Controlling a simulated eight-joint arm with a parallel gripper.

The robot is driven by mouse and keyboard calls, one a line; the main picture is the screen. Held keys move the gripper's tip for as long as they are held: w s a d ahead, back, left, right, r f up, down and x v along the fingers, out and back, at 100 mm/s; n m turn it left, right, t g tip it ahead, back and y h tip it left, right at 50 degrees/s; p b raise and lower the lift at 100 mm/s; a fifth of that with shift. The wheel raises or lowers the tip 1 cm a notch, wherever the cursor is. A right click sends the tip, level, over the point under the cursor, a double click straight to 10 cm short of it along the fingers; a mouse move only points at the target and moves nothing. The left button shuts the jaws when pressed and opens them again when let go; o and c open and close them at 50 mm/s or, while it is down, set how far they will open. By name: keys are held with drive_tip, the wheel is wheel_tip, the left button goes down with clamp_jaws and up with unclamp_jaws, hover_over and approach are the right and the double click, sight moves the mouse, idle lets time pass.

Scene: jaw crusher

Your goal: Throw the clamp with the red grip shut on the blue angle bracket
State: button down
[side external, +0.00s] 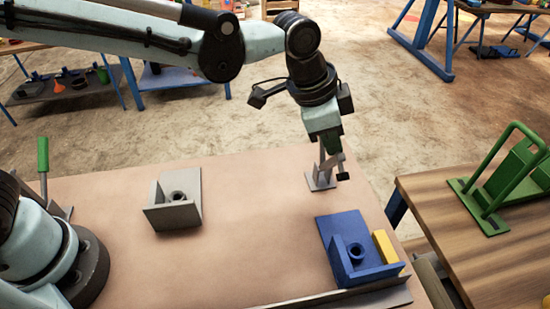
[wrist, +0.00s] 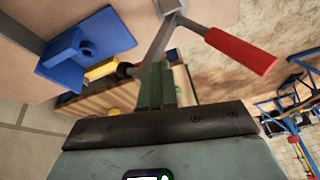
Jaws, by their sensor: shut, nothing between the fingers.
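The blue angle bracket (side external: 333,228) lies at the table's front right, with a raised ring on its base. It also shows at upper left in the wrist view (wrist: 62,62). The clamp (side external: 320,181) stands on the table just behind it. In the wrist view its red grip (wrist: 240,50) sticks out to the right, away from the bracket, and its grey lever (wrist: 157,42) slants beside my fingers. A dark tip points toward the bracket's side. My gripper (side external: 329,145) is shut and empty, close at the clamp; whether it touches is unclear. The red grip is hidden in the side view.
A yellow block (side external: 388,248) sits against the bracket's right side. A grey rail (side external: 350,297) runs along the front. A grey bracket (side external: 185,186) and a green-handled clamp (side external: 43,155) are to the left. The table's middle is clear.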

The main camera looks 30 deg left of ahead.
drive_tip(key=s+d+f+t+y, duration=0.1)
drive_tip(key=s+d+f, duration=0.1)
drive_tip(key=s+d+f+t+y, duration=0.1)
drive_tip(key=s+d+f, duration=0.1)
drive_tip(key=f, duration=0.1)
drive_tip(key=shift+s+d+m, duration=0.25)
drive_tip(key=shift+d+m, duration=0.05)
drive_tip(key=shift+s+d+f, duration=0.2)
drive_tip(key=shift+s+f, duration=0.05)
drive_tip(key=shift+f, duration=0.4)
drive_tip(key=shift+s+d+f, duration=0.2)
drive_tip(key=shift+f, duration=0.45)
drive_tip(key=shift+f, duration=0.15)
